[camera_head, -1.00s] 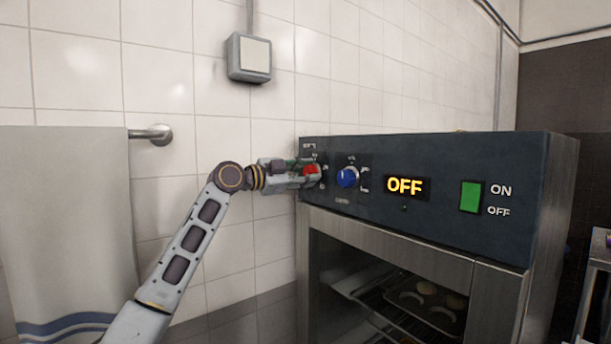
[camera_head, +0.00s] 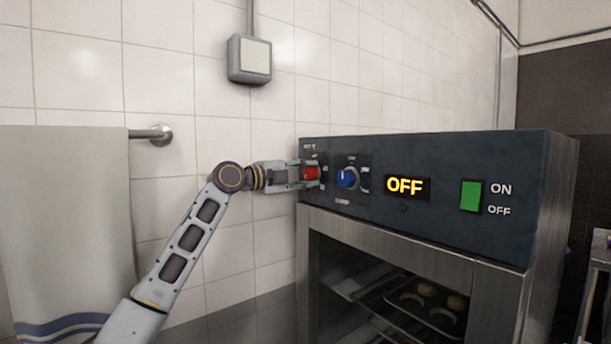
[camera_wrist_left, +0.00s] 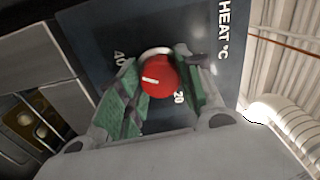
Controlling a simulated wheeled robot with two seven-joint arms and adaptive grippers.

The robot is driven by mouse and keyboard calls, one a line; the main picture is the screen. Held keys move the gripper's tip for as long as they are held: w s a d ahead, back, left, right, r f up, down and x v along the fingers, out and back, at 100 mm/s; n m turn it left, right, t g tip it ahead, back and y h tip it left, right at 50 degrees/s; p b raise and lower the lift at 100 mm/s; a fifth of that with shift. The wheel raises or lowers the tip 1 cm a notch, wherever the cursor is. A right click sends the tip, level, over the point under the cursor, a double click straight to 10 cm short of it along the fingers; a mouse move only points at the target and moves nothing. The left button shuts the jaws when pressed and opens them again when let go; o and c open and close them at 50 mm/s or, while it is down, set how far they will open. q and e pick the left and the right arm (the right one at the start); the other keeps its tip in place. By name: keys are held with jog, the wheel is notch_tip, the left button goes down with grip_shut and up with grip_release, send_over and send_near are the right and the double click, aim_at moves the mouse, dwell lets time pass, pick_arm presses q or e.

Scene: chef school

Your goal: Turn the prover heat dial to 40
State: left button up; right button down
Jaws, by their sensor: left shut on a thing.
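The prover (camera_head: 450,155) has a dark control panel. Its red heat dial (camera_head: 311,174) is at the panel's left end and also shows in the left wrist view (camera_wrist_left: 160,78). There, a white mark on the dial points left, between the printed 40 (camera_wrist_left: 119,58) and 20 (camera_wrist_left: 179,98); its exact reading is unclear. The label HEAT °C (camera_wrist_left: 225,32) is beside it. My left gripper (camera_head: 309,173) is shut on the red dial, with green-padded fingers on either side (camera_wrist_left: 158,84). My right gripper is not in view.
A blue knob (camera_head: 347,178) is close to the right of the red dial. An OFF display (camera_head: 406,187) and a green switch (camera_head: 471,196) are further right. A towel (camera_head: 70,230) hangs on a wall rail at left. Open space lies in front of the panel.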

pick_arm(q)
jog(key=shift+f, duration=0.15)
dwell(0.3)
jog(key=o, duration=1)
jog(key=shift+w, duration=0.15)
jog(key=shift+o, duration=0.2)
jog(key=shift+a, duration=0.1)
jog(key=v, duration=1.2)
